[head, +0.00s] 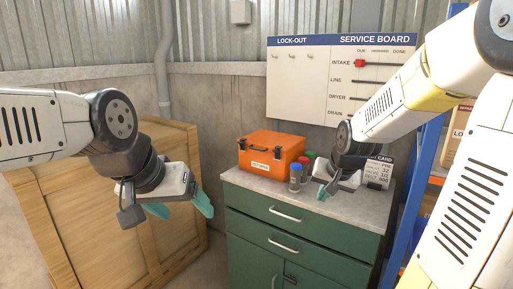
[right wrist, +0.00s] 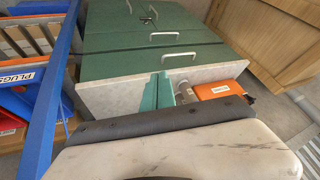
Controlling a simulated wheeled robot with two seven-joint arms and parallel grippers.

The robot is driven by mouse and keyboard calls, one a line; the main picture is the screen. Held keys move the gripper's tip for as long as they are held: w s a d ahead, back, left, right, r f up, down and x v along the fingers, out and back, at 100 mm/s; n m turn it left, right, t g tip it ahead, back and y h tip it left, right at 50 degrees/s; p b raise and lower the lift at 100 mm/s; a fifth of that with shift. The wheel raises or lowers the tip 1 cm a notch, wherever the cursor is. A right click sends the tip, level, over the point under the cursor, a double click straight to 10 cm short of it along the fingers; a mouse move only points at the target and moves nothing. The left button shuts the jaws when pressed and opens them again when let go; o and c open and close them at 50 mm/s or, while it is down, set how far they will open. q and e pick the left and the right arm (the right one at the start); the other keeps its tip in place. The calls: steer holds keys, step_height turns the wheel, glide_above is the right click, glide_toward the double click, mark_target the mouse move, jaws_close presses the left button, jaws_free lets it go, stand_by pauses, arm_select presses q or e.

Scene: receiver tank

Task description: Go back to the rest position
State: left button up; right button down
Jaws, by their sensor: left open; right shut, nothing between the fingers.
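My left gripper (head: 180,208) hangs in the air in front of the wooden crate, left of the green cabinet. Its teal fingers are apart with nothing between them. My right gripper (head: 324,191) is over the right part of the cabinet's grey top, near the small containers. Its teal fingers are closed together and empty; they also show in the right wrist view (right wrist: 158,92) against the cabinet top. I cannot tell how high they are above it.
The green cabinet (head: 290,222) bears an orange toolbox (head: 270,153), a blue-capped jar (head: 295,178) and a card (head: 381,170) partly behind my right gripper. The wooden crate (head: 95,215) stands left. The service board (head: 340,75) hangs behind. A blue rack post (head: 415,190) is close right.

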steer(key=s+a+r+n, duration=0.2)
steer(key=s+r, duration=0.2)
steer(key=s, duration=0.5)
steer(key=s+a+r+n+y, duration=0.1)
steer(key=s+r, duration=0.3)
steer(key=s, duration=0.6)
steer(key=shift+a+r+n, duration=0.15)
steer(key=shift+a+n, duration=0.35)
steer(key=shift+a, duration=0.25)
